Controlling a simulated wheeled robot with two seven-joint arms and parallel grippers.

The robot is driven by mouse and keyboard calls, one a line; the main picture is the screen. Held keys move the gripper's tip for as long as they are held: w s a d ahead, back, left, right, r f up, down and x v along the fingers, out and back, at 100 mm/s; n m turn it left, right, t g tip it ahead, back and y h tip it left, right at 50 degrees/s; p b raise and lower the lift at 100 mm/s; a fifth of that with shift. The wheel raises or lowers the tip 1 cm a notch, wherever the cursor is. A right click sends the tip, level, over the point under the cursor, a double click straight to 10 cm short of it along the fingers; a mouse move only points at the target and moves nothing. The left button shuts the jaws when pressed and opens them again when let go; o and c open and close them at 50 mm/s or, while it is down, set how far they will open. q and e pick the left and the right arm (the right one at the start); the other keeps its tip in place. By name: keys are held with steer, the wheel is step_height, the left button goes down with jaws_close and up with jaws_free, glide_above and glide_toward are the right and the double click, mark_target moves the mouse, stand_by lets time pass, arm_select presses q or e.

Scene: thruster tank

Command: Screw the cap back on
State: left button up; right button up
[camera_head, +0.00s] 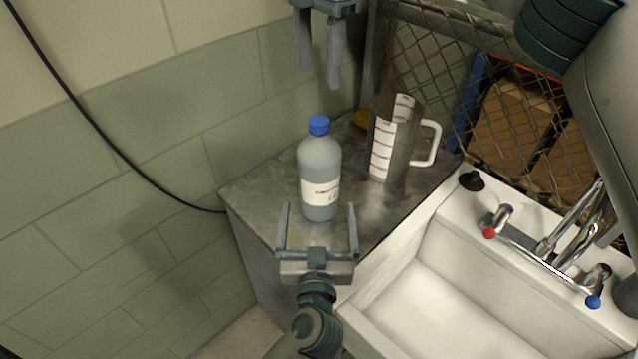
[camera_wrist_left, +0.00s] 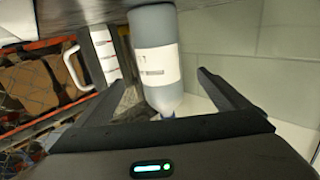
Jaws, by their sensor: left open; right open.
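A grey bottle (camera_head: 319,170) with a white label stands upright on the metal counter (camera_head: 258,200). The blue cap (camera_head: 319,125) sits on its top; I cannot tell whether it is tight. My left gripper (camera_head: 318,212) is open in front of the bottle's lower part, its fingers pointing toward it. My right gripper (camera_head: 320,75) is open and empty, above and behind the cap.
A measuring jug (camera_head: 383,150) with a white handle stands right of the bottle. A white sink (camera_head: 440,260) with taps is at the right. A wire mesh (camera_head: 440,60) with boxes behind it is at the back. A tiled wall (camera_head: 150,170) borders the counter on the left.

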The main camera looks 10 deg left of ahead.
arm_select(q)
steer(key=shift+s+d, duration=0.2)
steer(key=shift+s, duration=0.7)
